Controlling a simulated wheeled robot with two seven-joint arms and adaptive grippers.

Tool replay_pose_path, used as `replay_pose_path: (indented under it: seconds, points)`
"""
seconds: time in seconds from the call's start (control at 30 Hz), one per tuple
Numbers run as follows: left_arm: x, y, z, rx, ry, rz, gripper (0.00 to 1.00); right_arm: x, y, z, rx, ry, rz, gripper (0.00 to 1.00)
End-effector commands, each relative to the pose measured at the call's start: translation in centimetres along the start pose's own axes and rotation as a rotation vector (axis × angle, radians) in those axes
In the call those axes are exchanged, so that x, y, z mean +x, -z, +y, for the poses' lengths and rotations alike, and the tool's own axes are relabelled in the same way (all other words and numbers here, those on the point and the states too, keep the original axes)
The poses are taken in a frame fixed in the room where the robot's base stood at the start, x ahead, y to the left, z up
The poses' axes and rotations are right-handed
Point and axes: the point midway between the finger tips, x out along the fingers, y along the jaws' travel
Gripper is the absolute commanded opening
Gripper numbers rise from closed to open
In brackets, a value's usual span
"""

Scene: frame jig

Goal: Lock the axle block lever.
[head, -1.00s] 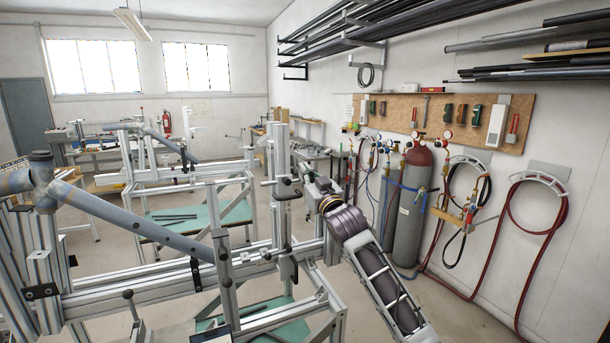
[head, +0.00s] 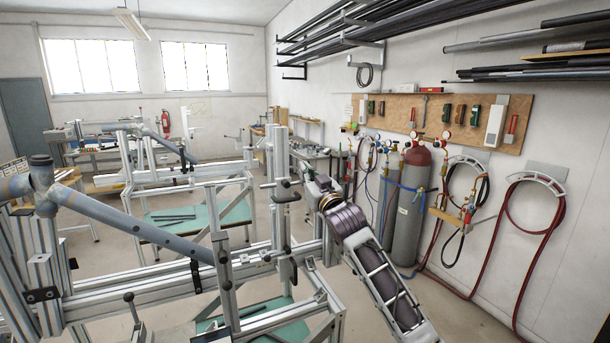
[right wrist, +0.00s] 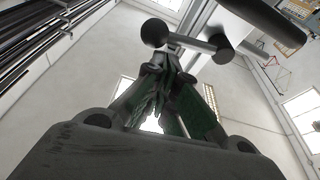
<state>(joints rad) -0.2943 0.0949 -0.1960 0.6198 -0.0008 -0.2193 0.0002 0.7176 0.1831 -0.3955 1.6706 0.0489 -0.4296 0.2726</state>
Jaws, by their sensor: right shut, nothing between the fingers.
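The axle block lever (right wrist: 190,43) shows in the right wrist view as a metal rod with a dark ball knob (right wrist: 155,33) at one end and a dark round hub at the other. In the head view the dark lever parts (head: 286,191) sit on the upright post of the frame jig (head: 281,225). My right gripper (head: 308,170) is beside them, on the right. In the right wrist view its green-padded fingers (right wrist: 166,78) are shut and empty, with their tips close below the lever; contact cannot be told. My left gripper is out of view.
A blue-grey tube frame (head: 125,218) lies across the jig on the left. Aluminium rails (head: 150,284) run below the post. Gas cylinders (head: 412,205) and hoses stand along the right wall. A second jig (head: 190,180) stands behind.

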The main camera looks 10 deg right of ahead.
Motion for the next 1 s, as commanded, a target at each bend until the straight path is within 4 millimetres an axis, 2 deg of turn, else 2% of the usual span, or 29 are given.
replay_pose_path:
  seconds: [0.27, 0.47, 0.7, 1.0]
  points:
    - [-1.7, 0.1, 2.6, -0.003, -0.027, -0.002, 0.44, 0.8, 1.8, 0.2, 0.0, 0.001, 0.002, 0.0]
    - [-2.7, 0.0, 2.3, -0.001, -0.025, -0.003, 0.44, 1.3, 2.7, 0.4, 0.001, 0.001, 0.002, 0.0]
    - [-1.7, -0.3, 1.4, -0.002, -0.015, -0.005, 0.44, -1.2, 2.2, 0.4, 0.001, 0.001, 0.001, 0.0]
    - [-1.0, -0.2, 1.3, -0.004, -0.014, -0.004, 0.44, -4.1, 2.3, 0.3, 0.001, 0.003, 0.002, 0.0]
